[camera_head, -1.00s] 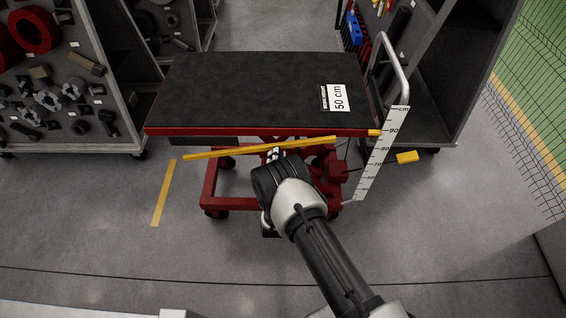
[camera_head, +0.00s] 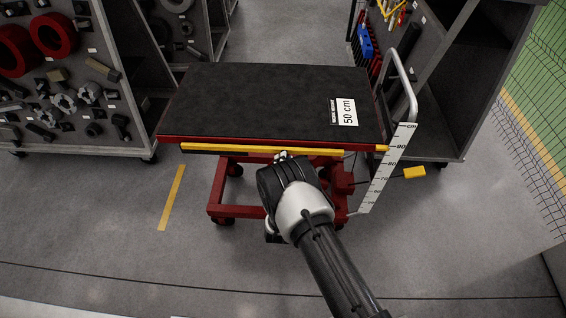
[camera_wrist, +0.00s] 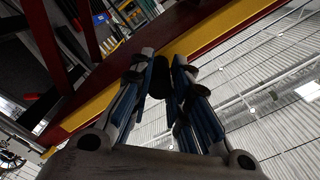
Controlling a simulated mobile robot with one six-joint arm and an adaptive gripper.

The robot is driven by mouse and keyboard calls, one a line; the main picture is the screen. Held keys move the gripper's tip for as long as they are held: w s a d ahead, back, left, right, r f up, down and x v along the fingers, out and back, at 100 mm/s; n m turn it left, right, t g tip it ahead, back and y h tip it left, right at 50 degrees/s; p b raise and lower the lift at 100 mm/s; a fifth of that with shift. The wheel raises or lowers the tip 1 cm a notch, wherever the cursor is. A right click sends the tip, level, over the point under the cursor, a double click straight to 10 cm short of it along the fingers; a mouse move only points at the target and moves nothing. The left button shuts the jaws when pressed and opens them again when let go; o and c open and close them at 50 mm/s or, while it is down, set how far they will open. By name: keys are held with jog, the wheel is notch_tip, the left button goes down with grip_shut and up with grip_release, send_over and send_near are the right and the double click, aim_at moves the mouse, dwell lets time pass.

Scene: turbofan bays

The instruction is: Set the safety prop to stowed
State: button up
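The safety prop is a yellow bar (camera_head: 225,149) lying nearly level along the front edge of the red lift table (camera_head: 285,66), just below its black top. In the wrist view the yellow bar (camera_wrist: 88,108) runs diagonally behind the fingers, along a dark red beam. My gripper (camera_head: 283,155) is at the bar, right of its middle. In the wrist view my gripper (camera_wrist: 163,60) has its fingers close together on either side of a dark round grip (camera_wrist: 159,77), seemingly part of the prop. The exact contact is partly hidden by the fingers.
A white height scale (camera_head: 388,170) and grey handle (camera_head: 403,78) stand at the table's right. A yellow pedal (camera_head: 413,172) sticks out beside them. Shelves with parts (camera_head: 75,100) stand at left, another rack (camera_head: 440,80) at right. The floor in front is clear.

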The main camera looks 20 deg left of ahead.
jog(key=o, duration=0.4)
jog(key=shift+r, duration=0.45)
jog(key=shift+o, duration=0.5)
jog(key=shift+s+f, duration=0.15)
jog(key=shift+s, duration=0.15)
jog(key=v, duration=1.1)
jog(key=shift+s+d+f, duration=0.2)
